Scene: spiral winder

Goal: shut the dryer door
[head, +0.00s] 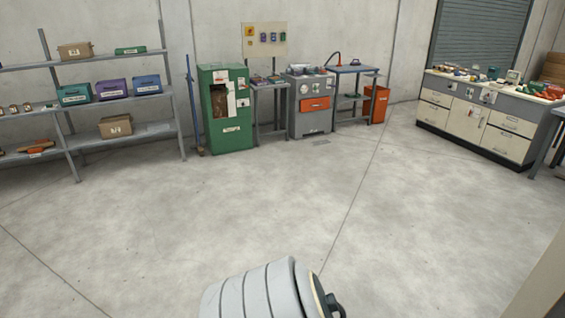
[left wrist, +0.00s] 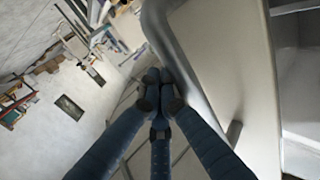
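In the left wrist view, a large pale beige panel with a rounded grey edge (left wrist: 225,70) fills the middle right; it looks like the dryer door, seen very close. A gap and grey surfaces show to its right, so it seems to stand open. My left gripper (left wrist: 158,88) has dark blue fingers with their tips drawn together, nothing seen between them. The tips are at the panel's grey edge; whether they touch it I cannot tell. In the head view a beige slab (head: 545,275) cuts the lower right corner, perhaps part of the dryer. My right gripper is not in view.
Along the back wall stand a shelf rack (head: 173,95), a green cabinet (head: 228,135), a grey machine with an orange front (head: 308,122), a side table (head: 352,70) and an orange bin (head: 376,104). A drawer workbench (head: 468,115) is at right. The middle floor is clear.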

